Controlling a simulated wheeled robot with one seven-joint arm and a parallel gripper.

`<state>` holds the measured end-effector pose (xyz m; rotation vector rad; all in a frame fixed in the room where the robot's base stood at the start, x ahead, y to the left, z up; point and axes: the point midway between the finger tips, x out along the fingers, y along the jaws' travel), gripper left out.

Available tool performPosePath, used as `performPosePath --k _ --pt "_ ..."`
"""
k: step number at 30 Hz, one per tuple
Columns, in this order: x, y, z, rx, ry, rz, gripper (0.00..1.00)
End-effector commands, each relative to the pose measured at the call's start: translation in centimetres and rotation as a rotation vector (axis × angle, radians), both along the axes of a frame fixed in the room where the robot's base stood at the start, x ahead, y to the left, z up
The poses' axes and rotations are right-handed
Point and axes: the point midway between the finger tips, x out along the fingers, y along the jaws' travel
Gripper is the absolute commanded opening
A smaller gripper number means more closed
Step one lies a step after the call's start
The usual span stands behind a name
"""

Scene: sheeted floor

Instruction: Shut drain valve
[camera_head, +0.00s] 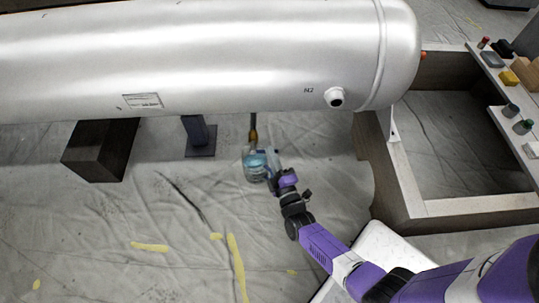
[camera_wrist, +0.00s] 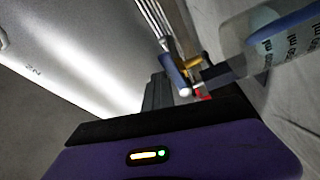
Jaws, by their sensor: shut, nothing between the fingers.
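A brass drain valve (camera_head: 253,135) hangs on a thin pipe under the silver tank (camera_head: 200,60). In the wrist view its brass body (camera_wrist: 193,62) shows beside a blue lever (camera_wrist: 172,70) that points toward my gripper, roughly along the pipe's line. A clear graduated container (camera_head: 255,168) stands on the floor below the valve; it shows in the wrist view (camera_wrist: 280,50) at right. My gripper (camera_head: 272,160) is shut and empty, close to the lever and beside the container. Whether it touches the lever I cannot tell. In the wrist view the fingertips (camera_wrist: 190,90) are partly hidden.
A dark block (camera_head: 100,150) and a metal post (camera_head: 199,138) stand under the tank at left. A wooden-framed bench (camera_head: 410,195) with several small items is at right. The sheeted floor (camera_head: 130,220) in front is clear, with yellow tape marks.

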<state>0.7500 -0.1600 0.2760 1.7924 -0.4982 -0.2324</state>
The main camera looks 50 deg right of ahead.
Motion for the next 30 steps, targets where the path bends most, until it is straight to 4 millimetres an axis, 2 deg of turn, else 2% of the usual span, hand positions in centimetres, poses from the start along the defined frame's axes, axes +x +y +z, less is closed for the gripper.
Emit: performPosePath --k 1,6,22,26,30 --pt "-0.1 -0.1 -0.6 0.017 -0.012 -0.001 0.00" --pt "-0.2 -0.1 -0.9 0.057 -0.047 -0.001 0.00" --pt "-0.3 -0.1 -1.3 0.081 -0.060 -0.001 0.00" --pt "-0.4 -0.1 -1.2 0.081 -0.060 -0.001 0.00" --pt "-0.1 -0.5 -0.1 0.080 -0.063 -0.002 0.00"
